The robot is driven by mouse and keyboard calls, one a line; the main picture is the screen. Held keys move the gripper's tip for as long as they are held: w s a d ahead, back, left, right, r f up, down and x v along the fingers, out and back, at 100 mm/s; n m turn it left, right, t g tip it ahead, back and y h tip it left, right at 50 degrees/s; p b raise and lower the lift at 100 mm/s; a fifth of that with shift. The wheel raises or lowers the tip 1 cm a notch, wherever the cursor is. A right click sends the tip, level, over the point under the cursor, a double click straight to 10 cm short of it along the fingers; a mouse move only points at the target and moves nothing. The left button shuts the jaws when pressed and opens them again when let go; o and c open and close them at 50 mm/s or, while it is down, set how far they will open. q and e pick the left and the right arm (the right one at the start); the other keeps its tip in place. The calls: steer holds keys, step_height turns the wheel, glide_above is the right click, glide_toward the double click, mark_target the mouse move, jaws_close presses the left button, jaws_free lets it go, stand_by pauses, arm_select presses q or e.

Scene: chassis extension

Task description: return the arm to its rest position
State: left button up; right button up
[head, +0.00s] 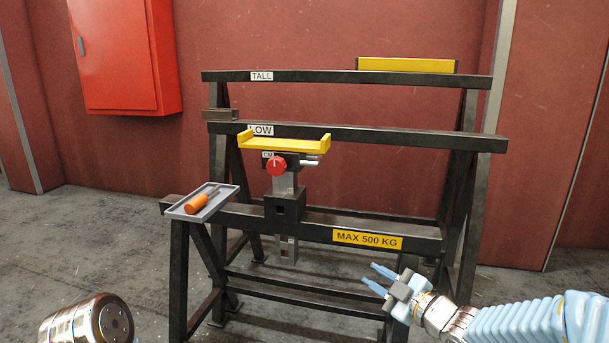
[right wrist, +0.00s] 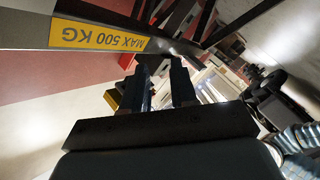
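My right gripper (head: 376,278) is at the lower right of the head view, in front of the lower right part of the black stand (head: 320,225). Its two light-blue fingers are apart with nothing between them. In the right wrist view the fingers (right wrist: 166,88) also show apart, with the beam and its yellow "MAX 500 KG" label (right wrist: 98,37) beyond them. The right arm (head: 530,325) comes in from the lower right edge. At the lower left, a rounded metal end of my left arm (head: 88,322) shows. The left gripper's fingers are not visible.
The stand has TALL (head: 330,77) and LOW (head: 370,131) beams. A yellow bracket with a red knob (head: 276,166) sits on the front beam. A grey tray (head: 175,212) holds an orange-handled screwdriver (head: 196,203). A yellow bar (head: 407,65) lies on top. A red cabinet (head: 120,55) hangs left.

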steer(key=s+f+m+g+h, duration=0.2)
steer(key=f+m, duration=0.2)
steer(key=f, duration=0.5)
steer(key=s+a+f+m+g+h, duration=0.1)
steer(key=s+f+m+g, duration=0.15)
steer(key=f, duration=0.55)
steer(key=s+f+m+g+h, duration=0.15)
steer(key=f+m, duration=0.25)
steer(key=f, duration=0.5)
steer(key=s+a+f+m+g+h, duration=0.1)
steer(key=s+f+m+g, duration=0.3)
steer(key=s+f, duration=0.5)
steer(key=s+a+f+m+g+h, duration=0.15)
steer(key=s+f+m+g, duration=0.35)
steer(key=s, duration=0.8)
step_height(320, 180, up, 11)
steer(key=w+n+t+y+p, duration=0.1)
steer(key=n+p, duration=0.1)
steer(key=p, duration=1)
steer(key=shift+a+r+t, duration=0.2)
steer(key=shift+a+t, duration=0.15)
steer(key=shift+t, duration=0.05)
steer(key=shift+w, duration=0.1)
